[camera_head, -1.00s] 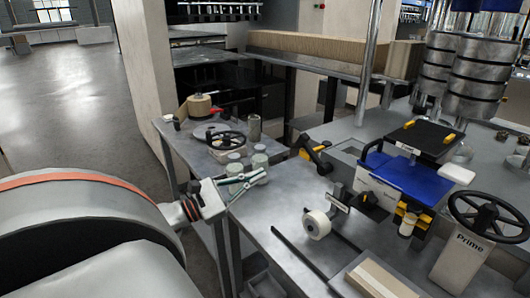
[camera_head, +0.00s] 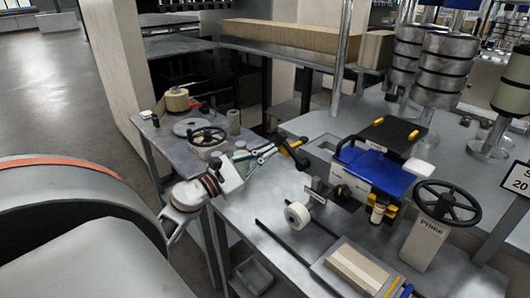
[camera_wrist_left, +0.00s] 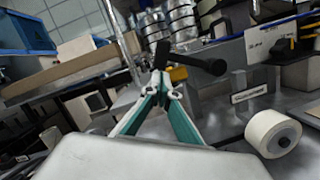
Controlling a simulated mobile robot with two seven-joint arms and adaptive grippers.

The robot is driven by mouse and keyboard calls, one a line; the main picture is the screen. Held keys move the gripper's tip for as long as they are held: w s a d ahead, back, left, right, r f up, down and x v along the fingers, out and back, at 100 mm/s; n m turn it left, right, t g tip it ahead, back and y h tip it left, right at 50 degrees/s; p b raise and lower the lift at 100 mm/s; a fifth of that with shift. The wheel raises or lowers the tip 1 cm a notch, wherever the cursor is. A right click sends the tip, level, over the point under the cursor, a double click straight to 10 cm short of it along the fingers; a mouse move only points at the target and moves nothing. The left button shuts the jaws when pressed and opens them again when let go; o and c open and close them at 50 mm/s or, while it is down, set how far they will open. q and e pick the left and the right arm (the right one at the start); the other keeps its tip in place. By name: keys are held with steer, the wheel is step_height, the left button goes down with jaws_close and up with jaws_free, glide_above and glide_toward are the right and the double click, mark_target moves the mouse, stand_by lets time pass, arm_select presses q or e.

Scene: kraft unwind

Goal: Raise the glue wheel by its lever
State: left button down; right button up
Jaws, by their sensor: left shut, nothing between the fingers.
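A white wheel with a grey hub (camera_head: 297,215), which looks like the glue wheel, stands on the grey table; in the wrist view it is at the lower right (camera_wrist_left: 273,133). A black lever with a yellow part (camera_head: 293,154) stands at the table's far left edge. In the wrist view the black lever (camera_wrist_left: 195,63) shows as a bar with a rounded end. My left gripper (camera_head: 270,153) is shut and empty, with its green fingers' tips (camera_wrist_left: 164,88) right by the lever. I cannot tell whether they touch it. My right gripper is not in view.
A side table (camera_head: 165,140) on the left bears a tape roll (camera_head: 177,99), a black handwheel (camera_head: 208,136) and small pots. A blue-topped unit (camera_head: 378,172) and a handwheel marked Prime (camera_head: 447,204) stand to the right. A long box (camera_head: 355,268) lies in front.

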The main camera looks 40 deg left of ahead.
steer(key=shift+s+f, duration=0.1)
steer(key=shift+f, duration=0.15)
arm_select(q)
steer(key=shift+r, duration=0.1)
steer(key=shift+r+m, duration=0.2)
steer(key=shift+m, duration=0.3)
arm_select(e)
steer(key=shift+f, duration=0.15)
